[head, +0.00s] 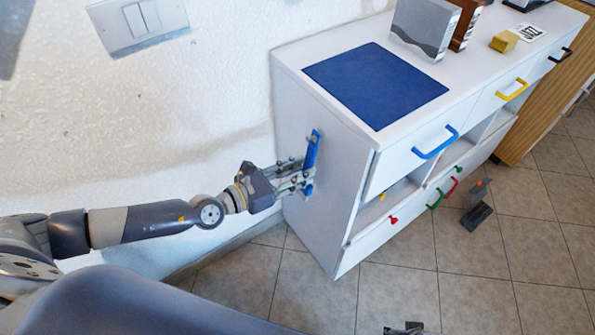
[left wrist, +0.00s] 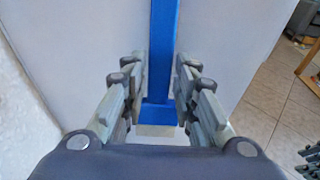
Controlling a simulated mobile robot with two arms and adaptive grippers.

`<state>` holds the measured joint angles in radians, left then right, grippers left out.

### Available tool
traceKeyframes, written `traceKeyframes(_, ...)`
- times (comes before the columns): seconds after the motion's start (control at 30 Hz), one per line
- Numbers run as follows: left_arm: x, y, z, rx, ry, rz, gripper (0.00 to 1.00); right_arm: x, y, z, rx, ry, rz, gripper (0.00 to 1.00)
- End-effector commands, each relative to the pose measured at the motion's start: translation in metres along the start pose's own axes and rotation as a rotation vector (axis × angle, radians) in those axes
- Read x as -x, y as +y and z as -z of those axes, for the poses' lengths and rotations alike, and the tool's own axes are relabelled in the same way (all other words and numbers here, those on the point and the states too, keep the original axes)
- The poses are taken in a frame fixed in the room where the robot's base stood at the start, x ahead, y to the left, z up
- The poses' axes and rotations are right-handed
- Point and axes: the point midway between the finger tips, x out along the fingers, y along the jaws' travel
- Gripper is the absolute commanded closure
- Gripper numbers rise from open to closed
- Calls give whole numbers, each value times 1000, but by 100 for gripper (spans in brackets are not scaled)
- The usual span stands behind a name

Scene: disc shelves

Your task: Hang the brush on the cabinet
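The white cabinet (head: 335,225) stands against the wall, its left side panel facing my left arm. The blue brush (head: 312,150) is upright at this panel, with its long handle up; in the left wrist view the brush (left wrist: 163,60) has a wider blue lower end with a pale strip beneath. My left gripper (head: 300,175) is at the brush, one finger on each side of the handle. In the left wrist view its fingers (left wrist: 160,85) look apart, with a gap beside the handle. The hanging point is not clearly visible. My right gripper (head: 405,329) shows only partly at the bottom edge.
A blue mat (head: 375,85), a grey-and-white block (head: 423,28) and a yellow block (head: 504,41) are on the cabinet top. Coloured handles stick out from the front. A dark grey object (head: 477,208) stands on the tiled floor by the front. Floor left of it is clear.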

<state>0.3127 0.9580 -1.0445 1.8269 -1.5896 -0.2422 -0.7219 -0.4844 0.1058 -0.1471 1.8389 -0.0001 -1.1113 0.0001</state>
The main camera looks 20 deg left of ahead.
Motion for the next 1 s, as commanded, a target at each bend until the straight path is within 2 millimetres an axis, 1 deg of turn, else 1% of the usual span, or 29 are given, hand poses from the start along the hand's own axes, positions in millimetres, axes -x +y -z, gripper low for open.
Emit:
traceKeyframes(0.27, 0, 0, 0, 0, 0, 0, 55, -1, 0, -1, 0, -3, -1, 60)
traceKeyframes(0.33, 0, 0, 0, 0, 0, 0, 55, -1, 2, 1, 2, 1, -3, 60)
traceKeyframes(0.47, 7, 1, 1, -1, 2, -1, 55, 0, 2, 2, 2, 3, -4, 60)
traceKeyframes(0.57, 20, 1, 2, -2, 4, -1, 55, 0, 2, 2, 1, 2, -2, 60)
traceKeyframes(0.8, 69, 0, 2, -3, 6, 0, 55, 0, 0, 1, 1, 1, -1, 60)
traceKeyframes(1.0, 102, 0, 2, -1, 5, -1, 55, 0, 0, 0, 1, 1, 0, 60)
